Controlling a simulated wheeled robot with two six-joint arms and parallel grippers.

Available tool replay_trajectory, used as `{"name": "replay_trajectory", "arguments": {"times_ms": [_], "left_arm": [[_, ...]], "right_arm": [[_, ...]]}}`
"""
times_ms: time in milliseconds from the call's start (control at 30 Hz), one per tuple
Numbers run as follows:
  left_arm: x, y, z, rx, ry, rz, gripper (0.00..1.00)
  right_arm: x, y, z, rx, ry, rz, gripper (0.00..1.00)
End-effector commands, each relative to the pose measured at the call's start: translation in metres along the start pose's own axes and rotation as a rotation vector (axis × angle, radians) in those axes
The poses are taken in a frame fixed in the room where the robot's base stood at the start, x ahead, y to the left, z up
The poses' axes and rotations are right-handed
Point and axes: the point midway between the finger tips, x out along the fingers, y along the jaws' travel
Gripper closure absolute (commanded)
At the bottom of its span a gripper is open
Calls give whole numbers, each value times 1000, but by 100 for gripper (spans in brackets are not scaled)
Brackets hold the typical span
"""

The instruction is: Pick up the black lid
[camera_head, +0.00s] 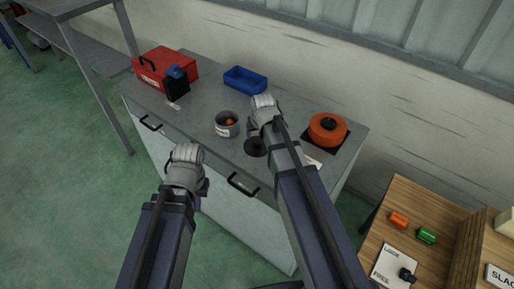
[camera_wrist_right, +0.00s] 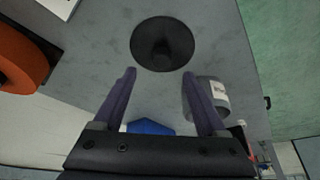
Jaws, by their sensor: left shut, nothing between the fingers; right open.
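The black lid (camera_head: 254,147), round with a knob, lies on the grey worktop near its front edge, partly hidden by my right arm in the head view. It also shows whole in the right wrist view (camera_wrist_right: 162,44), just beyond the fingertips. My right gripper (camera_wrist_right: 159,75) is open, with nothing between its fingers. In the head view my right gripper (camera_head: 264,112) is over the worktop beside the lid. My left gripper (camera_head: 186,154) is shut and empty at the front of the counter, away from the lid.
A grey pot (camera_head: 227,124) with something orange inside stands left of the lid. An orange pot (camera_head: 327,129) sits on a black mat to the right. A blue tray (camera_head: 245,79) and red toolbox (camera_head: 164,72) are further back. A wooden table (camera_head: 445,213) stands at lower right.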

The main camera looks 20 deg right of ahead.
Motion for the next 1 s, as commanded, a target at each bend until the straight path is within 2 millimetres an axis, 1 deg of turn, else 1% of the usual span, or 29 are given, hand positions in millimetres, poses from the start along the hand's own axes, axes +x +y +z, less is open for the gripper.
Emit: {"name": "replay_trajectory", "arguments": {"times_ms": [167, 500, 600, 800, 833, 867, 1000], "left_arm": [[9, 1, 0, 0, 0, 0, 100], [47, 5, -3, 0, 0, 0, 100], [50, 5, -3, 0, 0, 0, 100], [48, 5, -3, 0, 0, 0, 100], [48, 5, -3, 0, 0, 0, 100], [48, 5, -3, 0, 0, 0, 100], [48, 5, -3, 0, 0, 0, 100]], "right_arm": [[9, -1, 2, 0, 0, 0, 26], [50, -2, 5, 0, 0, 0, 26], [53, -2, 5, 0, 0, 0, 26], [51, -2, 4, 0, 0, 0, 26], [51, -2, 4, 0, 0, 0, 27], [51, -2, 4, 0, 0, 0, 30], [51, -2, 4, 0, 0, 0, 46]]}}
